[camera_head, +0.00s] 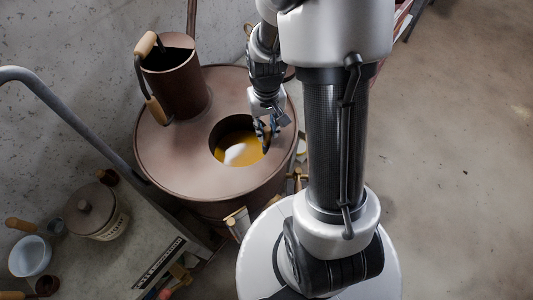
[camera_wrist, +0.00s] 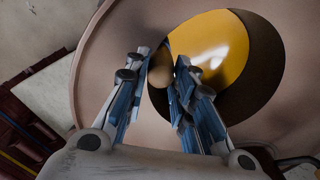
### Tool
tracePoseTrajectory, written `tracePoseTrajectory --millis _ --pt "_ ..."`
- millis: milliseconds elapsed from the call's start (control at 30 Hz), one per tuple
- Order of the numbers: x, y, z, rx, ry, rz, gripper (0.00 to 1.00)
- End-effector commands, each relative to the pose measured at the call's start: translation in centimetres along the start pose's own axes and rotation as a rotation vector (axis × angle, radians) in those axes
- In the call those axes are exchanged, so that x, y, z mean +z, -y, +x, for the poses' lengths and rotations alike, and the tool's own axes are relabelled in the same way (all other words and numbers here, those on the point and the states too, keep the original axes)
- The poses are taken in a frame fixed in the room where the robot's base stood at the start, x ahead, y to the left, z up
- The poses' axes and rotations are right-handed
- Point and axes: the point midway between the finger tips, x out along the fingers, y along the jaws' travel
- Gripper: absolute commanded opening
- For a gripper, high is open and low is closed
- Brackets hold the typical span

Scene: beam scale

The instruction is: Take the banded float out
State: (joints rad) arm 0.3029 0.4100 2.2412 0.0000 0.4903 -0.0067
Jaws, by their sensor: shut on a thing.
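The brown drum (camera_head: 160,150) has a round opening in its top with yellow liquid (camera_head: 228,143) inside. The liquid also shows in the wrist view (camera_wrist: 222,45). My gripper (camera_head: 266,132) reaches down at the right side of this opening. In the wrist view my gripper (camera_wrist: 165,72) is shut on a small tan rounded thing (camera_wrist: 160,66), which I take for the banded float. The fingers cover much of it, and no bands can be made out. It is at the opening's edge; its height above the liquid cannot be told. In the head view it is hidden by the fingers.
A brown can (camera_head: 178,85) with wooden grips stands on the drum's top at the back left. A lidded pot (camera_head: 95,212) and a pale bowl (camera_head: 30,256) sit lower left. A grey curved rail (camera_head: 70,118) passes left of the drum. The floor at right is clear.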

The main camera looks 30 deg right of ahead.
Motion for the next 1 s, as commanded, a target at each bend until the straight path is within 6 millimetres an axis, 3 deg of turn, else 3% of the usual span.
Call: tracePoseTrajectory --millis 267,1000 --pt "0.0 0.0 -0.5 0.0 -0.001 0.0 0.0" --pt "0.0 0.0 -6.1 0.0 -0.001 0.0 0.0"
